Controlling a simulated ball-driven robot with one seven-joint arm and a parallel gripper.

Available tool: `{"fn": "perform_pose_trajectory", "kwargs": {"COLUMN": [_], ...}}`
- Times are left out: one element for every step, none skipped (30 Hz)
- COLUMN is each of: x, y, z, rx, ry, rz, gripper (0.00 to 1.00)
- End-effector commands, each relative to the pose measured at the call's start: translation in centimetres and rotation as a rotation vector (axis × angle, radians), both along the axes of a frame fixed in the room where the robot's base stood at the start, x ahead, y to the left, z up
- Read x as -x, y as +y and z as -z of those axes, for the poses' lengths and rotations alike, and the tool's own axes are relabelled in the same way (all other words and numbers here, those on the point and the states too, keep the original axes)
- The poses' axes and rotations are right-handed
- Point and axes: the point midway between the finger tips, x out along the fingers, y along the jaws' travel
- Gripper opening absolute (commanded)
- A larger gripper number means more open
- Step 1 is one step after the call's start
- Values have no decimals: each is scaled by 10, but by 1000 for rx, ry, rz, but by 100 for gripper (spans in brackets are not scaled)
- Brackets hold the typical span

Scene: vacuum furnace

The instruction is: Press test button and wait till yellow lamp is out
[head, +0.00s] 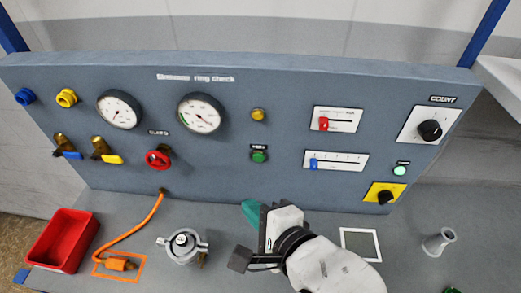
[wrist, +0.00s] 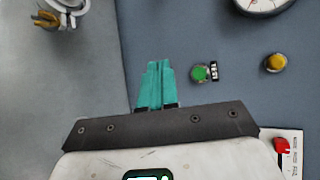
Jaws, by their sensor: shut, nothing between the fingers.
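The green test button (head: 259,156) sits in the middle of the grey panel under a small dark label. It also shows in the wrist view (wrist: 200,73), just right of my fingertips. The round yellow lamp (head: 258,114) is straight above the button; in the wrist view it is at the right (wrist: 276,63). It looks amber, and I cannot tell surely whether it is lit. My gripper (head: 250,208), with teal fingers, is below the button, apart from it in the picture. In the wrist view its fingers (wrist: 155,70) are closed together and empty.
Right of the button are a red slider (head: 323,124) and a blue slider (head: 314,164). A red valve knob (head: 158,159) and gauges (head: 199,114) are to the left. A metal regulator-like fitting (head: 183,244) and a red bin (head: 62,240) stand on the bench.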

Motion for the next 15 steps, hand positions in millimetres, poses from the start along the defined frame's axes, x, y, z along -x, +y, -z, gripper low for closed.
{"fn": "perform_pose_trajectory", "kwargs": {"x": [0, 0, 0, 0, 0, 0, -1, -2, -4, -5, -8, -12, -15, -18, -23], "y": [0, 0, 0, 0, 0, 0, -1, -1, -1, -1, -1, -1, -1, -2, -2], "z": [0, 0, 0, 0, 0, 1, 1, 1, 1, 1, 1, 1, 1, 2, 1], "rx": [0, 1, 1, 2, 2, 2, 2, 3, 3, 3, 2, 3, 2, 3, 3], "ry": [0, -1, -1, 0, 0, 0, 0, 0, 0, 0, -1, -1, -2, -2, -2], "rz": [0, 0, 0, 0, 0, 0, 0, 1, 1, 1, 1, 2, 2, 3, 3], "gripper": [0, 0, 0, 0, 0, 0, 0, 0, 0, 0, 0, 0, 0, 0, 0]}}
